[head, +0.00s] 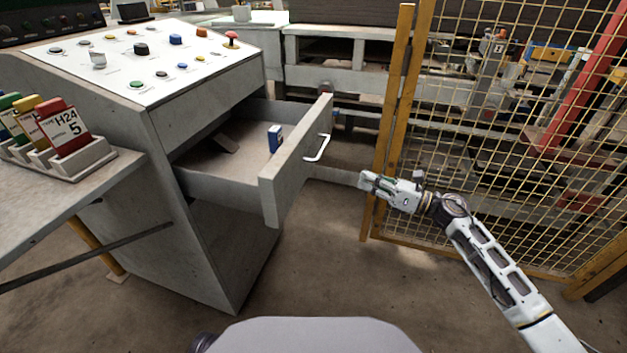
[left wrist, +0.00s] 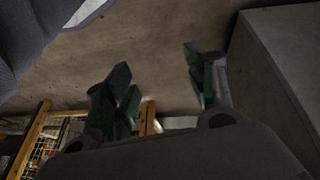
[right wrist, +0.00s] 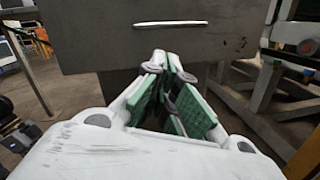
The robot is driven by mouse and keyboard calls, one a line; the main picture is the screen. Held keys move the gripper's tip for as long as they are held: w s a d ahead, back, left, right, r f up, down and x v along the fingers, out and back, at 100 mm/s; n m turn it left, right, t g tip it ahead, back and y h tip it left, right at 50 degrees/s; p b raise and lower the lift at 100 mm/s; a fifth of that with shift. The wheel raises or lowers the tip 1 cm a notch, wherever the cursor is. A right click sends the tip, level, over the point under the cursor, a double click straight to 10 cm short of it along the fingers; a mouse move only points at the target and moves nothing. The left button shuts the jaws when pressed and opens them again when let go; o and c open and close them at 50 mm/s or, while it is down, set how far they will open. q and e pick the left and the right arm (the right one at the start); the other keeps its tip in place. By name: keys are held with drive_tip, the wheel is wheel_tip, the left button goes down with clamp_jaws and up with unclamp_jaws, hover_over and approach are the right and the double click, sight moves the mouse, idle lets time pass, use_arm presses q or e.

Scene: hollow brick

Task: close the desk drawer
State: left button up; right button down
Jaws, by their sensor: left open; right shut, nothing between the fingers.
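The grey desk drawer (head: 285,180) stands pulled out of the control desk (head: 150,130) in the head view. A white bar handle (head: 318,148) is on its front, and a small blue box (head: 275,138) stands inside. My right gripper (head: 366,181) is shut and empty, to the right of the drawer front and apart from it. In the right wrist view the drawer front (right wrist: 100,40) and handle (right wrist: 171,24) show beyond the closed fingers (right wrist: 165,68). My left gripper (left wrist: 155,72) is open and empty in the left wrist view; the head view does not show it.
A yellow mesh fence (head: 500,130) stands just behind and to the right of my right arm. A side table (head: 70,190) at left carries a rack of coloured labelled blocks (head: 65,128). The floor (head: 320,260) before the drawer is clear.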

sight(302, 171)
use_arm(q)
drive_tip(key=shift+w+d+r+b, duration=0.1)
drive_tip(key=shift+d+r+b, duration=0.15)
drive_tip(key=shift+r+b, duration=0.45)
drive_tip(key=shift+w+d+r+b, duration=0.15)
drive_tip(key=shift+r+b, duration=0.25)
drive_tip(key=shift+r, duration=0.55)
use_arm(e)
drive_tip(key=shift+s+a+r+n+g, duration=0.3)
drive_tip(key=shift+s+n+g, duration=0.2)
drive_tip(key=shift+n, duration=0.45)
drive_tip(key=shift+s+a+r+n+g, duration=0.25)
drive_tip(key=shift+s+a+n+g, duration=0.25)
drive_tip(key=shift+n, duration=0.5)
drive_tip(key=shift+s+a+r+n+g, duration=0.3)
drive_tip(key=shift+s+n+g, duration=0.15)
drive_tip(key=shift+n, duration=0.5)
drive_tip(key=shift+w+a, duration=0.1)
